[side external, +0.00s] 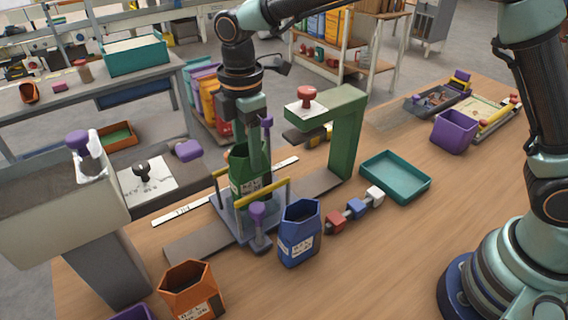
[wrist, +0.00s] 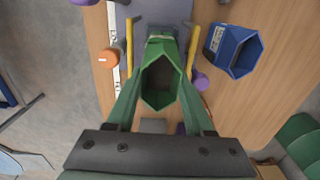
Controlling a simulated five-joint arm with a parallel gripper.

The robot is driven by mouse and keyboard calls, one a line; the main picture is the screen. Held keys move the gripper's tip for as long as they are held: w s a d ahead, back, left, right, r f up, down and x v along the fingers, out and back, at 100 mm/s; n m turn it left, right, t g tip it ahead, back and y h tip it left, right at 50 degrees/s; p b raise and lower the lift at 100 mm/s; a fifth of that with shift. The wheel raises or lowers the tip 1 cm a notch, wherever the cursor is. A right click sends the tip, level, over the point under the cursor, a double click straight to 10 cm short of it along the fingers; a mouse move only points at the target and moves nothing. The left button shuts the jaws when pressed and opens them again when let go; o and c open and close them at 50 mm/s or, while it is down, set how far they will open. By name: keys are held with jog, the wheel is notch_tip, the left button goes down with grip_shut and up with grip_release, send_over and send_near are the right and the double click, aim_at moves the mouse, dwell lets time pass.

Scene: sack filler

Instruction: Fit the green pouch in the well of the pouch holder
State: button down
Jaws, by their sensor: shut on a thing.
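The green pouch (side external: 249,187) is open-topped with a pale printed label. My gripper (side external: 254,148) is shut on it from above and holds it roughly upright. In the wrist view the pouch (wrist: 160,78) opens toward me between the two green fingers of my gripper (wrist: 160,95). The pouch holder (side external: 227,218) is a blue-grey stand with yellow rails on two sides. The pouch is between these rails, over the middle of the holder. The pouch's lower end and the well are hidden, so I cannot tell how deep it sits.
A blue pouch (side external: 299,234) and an orange pouch (side external: 191,291) stand in front. A green overhead frame (side external: 343,132) with a red knob (side external: 306,97) rises just right of the holder. Purple knobs (side external: 258,212) flank it. A teal tray (side external: 395,177) lies farther right.

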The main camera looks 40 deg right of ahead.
jog(key=shift+f, duration=1.75)
jog(key=shift+c, duration=1)
grip_release()
jog(key=shift+r, duration=0.1)
